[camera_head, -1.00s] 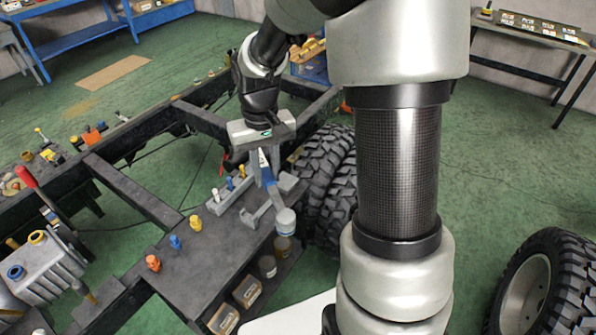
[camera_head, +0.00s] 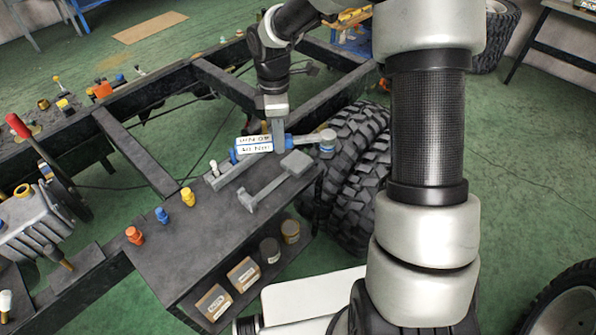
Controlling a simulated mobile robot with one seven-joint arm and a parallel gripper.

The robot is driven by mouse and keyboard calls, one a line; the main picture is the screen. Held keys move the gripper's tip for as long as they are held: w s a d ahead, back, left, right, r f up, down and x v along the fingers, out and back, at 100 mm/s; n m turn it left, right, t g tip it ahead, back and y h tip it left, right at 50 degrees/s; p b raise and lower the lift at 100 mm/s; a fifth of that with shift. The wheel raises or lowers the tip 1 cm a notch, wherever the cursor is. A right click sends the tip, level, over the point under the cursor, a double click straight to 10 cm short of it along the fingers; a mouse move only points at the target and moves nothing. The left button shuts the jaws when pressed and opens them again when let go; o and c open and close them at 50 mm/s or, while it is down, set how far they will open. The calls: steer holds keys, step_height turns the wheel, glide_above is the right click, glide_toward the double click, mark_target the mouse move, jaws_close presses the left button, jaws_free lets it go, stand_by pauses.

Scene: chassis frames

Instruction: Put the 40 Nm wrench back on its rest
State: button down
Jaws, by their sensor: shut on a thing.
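The 40 Nm wrench (camera_head: 303,139) is grey with blue bands, a round head at its right end and a white label block reading "40 Nm" at its left. My gripper (camera_head: 279,145) is shut on its middle and holds it roughly level. The wrench appears above the dark shelf (camera_head: 205,240); the exact gap cannot be told. A grey rest-like bracket (camera_head: 268,188) with a raised block lies on the shelf below and in front of the wrench. A grey rail (camera_head: 236,176) with a white peg (camera_head: 214,168) lies left of it, partly hidden by the label.
Large tyres (camera_head: 350,165) stand close on the right. A red-handled lever (camera_head: 20,127) is far left.

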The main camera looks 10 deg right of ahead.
steer(key=shift+w+a+f+n+b, duration=0.55)
steer(key=shift+f+n, duration=0.8)
steer(key=shift+f, duration=1.25)
steer(key=shift+w+a+f+n+b, duration=0.35)
steer(key=shift+a+f+n+b, duration=0.65)
steer(key=shift+f, duration=1.6)
steer(key=shift+w+a+f+n+b, duration=0.2)
steer(key=shift+w+f+n+b, duration=0.3)
steer(key=shift+f+n, duration=1.65)
steer(key=shift+f+m, duration=0.45)
steer(key=shift+m, duration=0.05)
steer(key=shift+f, duration=0.2)
steer(key=c, duration=1.5)
jaws_free()
steer(key=shift+s, duration=0.1)
steer(key=shift+c, duration=0.2)
step_height(320, 180, up, 12)
steer(key=p, duration=0.1)
steer(key=shift+r, duration=0.2)
